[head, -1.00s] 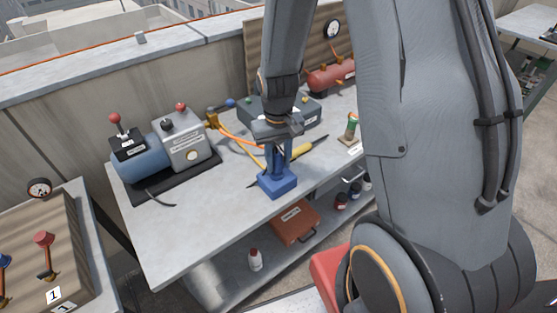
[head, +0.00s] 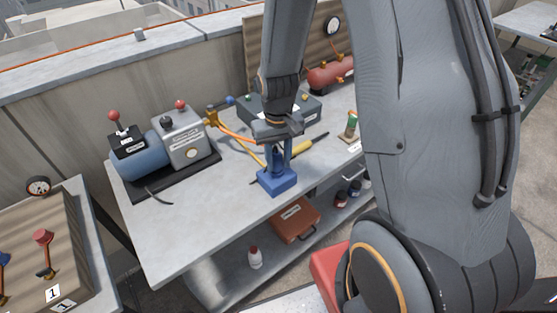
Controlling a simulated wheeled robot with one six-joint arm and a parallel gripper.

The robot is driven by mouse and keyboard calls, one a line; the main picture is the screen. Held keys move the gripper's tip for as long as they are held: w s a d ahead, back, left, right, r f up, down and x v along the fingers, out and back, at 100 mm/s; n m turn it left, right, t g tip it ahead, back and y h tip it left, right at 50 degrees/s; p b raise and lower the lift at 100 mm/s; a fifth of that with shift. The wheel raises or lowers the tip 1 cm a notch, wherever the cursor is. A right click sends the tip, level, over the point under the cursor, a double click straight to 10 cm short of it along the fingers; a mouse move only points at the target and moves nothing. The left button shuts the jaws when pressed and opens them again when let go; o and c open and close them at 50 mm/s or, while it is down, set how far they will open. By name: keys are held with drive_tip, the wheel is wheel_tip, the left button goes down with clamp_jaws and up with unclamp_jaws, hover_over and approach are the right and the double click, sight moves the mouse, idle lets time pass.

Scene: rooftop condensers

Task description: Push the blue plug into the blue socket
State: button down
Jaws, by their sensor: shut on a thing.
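The blue socket (head: 277,183) is a blue block standing on the grey workbench near its front edge. The blue plug (head: 277,158) is upright directly above the socket, between the fingers of my gripper (head: 279,152). My gripper points down and is shut on the plug. The plug's lower end meets the top of the socket; I cannot tell how deep it sits. The fingers and wrist hide part of the plug.
A blue and grey pump (head: 150,165) stands on a dark mat at the left. A yellow-handled tool (head: 302,146) and an orange hose (head: 238,139) lie behind the socket. A dark green case (head: 258,110) and a small green-topped item (head: 350,128) stand farther back.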

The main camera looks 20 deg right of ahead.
sight(279, 160)
drive_tip(key=shift+f, duration=0.6)
idle(0.7)
drive_tip(key=c, duration=1.2)
unclamp_jaws()
drive_tip(key=shift+r+b, duration=0.1)
drive_tip(key=shift+b, duration=0.2)
wheel_tip(279, 160, up, 8)
drive_tip(key=shift+f+b, duration=0.25)
drive_tip(key=shift+b, duration=0.7)
drive_tip(key=shift+s+r, duration=0.15)
drive_tip(key=shift+s, duration=0.15)
drive_tip(key=s+t+b, duration=0.1)
drive_tip(key=s+b, duration=0.2)
drive_tip(key=s, duration=0.4)
drive_tip(key=shift+s+r+t, duration=0.2)
drive_tip(key=shift+r+t, duration=0.1)
drive_tip(key=shift+r, duration=0.05)
